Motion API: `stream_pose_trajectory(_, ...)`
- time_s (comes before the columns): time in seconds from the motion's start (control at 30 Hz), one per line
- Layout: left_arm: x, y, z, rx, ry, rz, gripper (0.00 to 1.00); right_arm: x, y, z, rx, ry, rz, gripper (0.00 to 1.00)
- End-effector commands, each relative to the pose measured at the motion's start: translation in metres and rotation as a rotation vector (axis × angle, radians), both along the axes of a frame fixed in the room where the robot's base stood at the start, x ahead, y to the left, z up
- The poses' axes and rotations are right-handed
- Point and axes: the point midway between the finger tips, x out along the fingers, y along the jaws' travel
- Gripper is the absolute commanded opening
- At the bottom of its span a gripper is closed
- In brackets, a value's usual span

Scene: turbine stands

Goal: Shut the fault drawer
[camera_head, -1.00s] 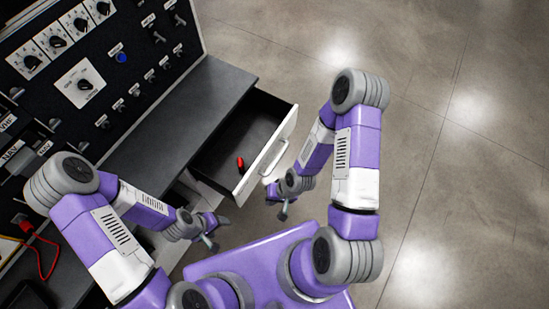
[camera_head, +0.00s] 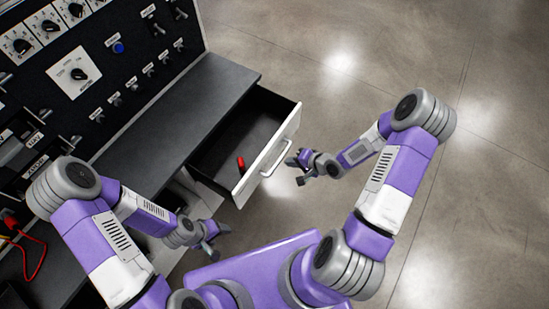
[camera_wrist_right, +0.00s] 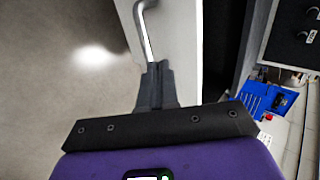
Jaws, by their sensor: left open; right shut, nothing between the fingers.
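The drawer (camera_head: 250,182) stands pulled out from under the dark bench top, with a pale front and a grey bar handle (camera_head: 278,162). A red object (camera_head: 240,162) lies inside it. In the right wrist view the drawer's pale front (camera_wrist_right: 180,50) and handle (camera_wrist_right: 146,35) show beyond the fingers. My right gripper (camera_head: 297,170) is just outside the drawer front, near the handle, its fingers (camera_wrist_right: 157,88) shut and empty. Contact with the front cannot be told. My left gripper (camera_head: 219,240) is open and empty, below and left of the drawer.
A black control panel (camera_head: 120,75) with knobs and switches rises behind the bench top (camera_head: 185,115). A red cable (camera_head: 38,255) hangs at the lower left. Open concrete floor (camera_head: 370,90) lies to the right. A blue item (camera_wrist_right: 262,99) shows in the right wrist view.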

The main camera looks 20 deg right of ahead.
Motion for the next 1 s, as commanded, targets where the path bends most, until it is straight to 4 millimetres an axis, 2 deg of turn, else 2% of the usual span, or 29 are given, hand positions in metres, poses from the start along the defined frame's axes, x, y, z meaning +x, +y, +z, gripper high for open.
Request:
stream_pose_trajectory(0.03, 0.0, 0.0, -0.008, 0.0, 0.0, 0.0, 0.62, 0.007, 0.007, -0.012, 0.0, 0.0, 0.005, 0.0)
stream_pose_trajectory(0.23, 0.0, 0.0, -0.019, 0.0, 0.0, 0.0, 0.62, 0.031, 0.025, -0.037, -0.001, -0.001, 0.006, 0.0)
stream_pose_trajectory(0.5, 0.0, 0.0, -0.023, 0.0, 0.0, 0.0, 0.62, 0.056, 0.044, -0.033, -0.001, -0.001, 0.001, 0.0)
stream_pose_trajectory(1.0, 0.0, 0.0, -0.023, 0.0, 0.0, 0.0, 0.62, 0.059, 0.046, -0.032, -0.001, 0.001, -0.001, 0.0)
